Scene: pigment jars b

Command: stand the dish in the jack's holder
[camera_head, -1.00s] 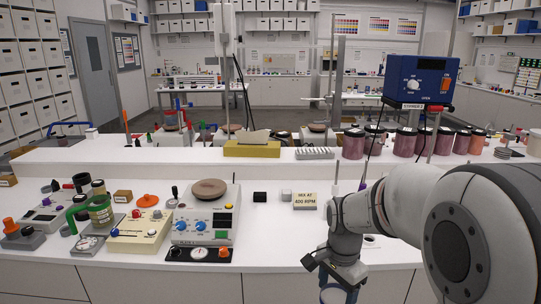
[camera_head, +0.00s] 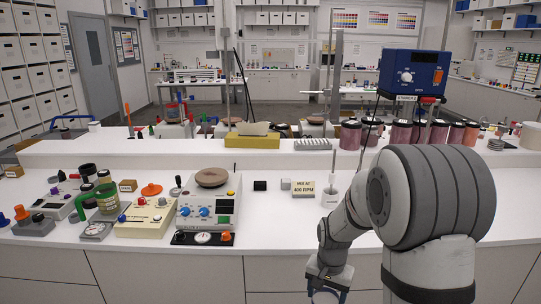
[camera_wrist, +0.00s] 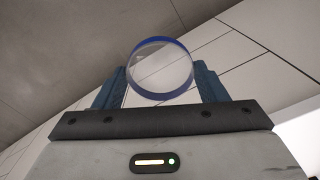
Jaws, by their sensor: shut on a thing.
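The dish (camera_wrist: 160,96) is a clear round dish with a blue rim. In the wrist view it sits between the two blue fingers of my gripper (camera_wrist: 160,82), which is shut on it, with its round face turned to the camera. In the head view my gripper (camera_head: 328,284) hangs low at the bottom edge, in front of the white bench's cabinet fronts. Only part of the dish shows there, cut off by the frame. I cannot make out the jack or its holder for certain in either view.
The white bench (camera_head: 270,228) carries a hotplate (camera_head: 209,212) with a brown disc on top, a cream control box (camera_head: 146,217) and a sign (camera_head: 303,189). Pink jars and a blue stirrer (camera_head: 412,74) are behind my arm. The bench's front middle is mostly clear.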

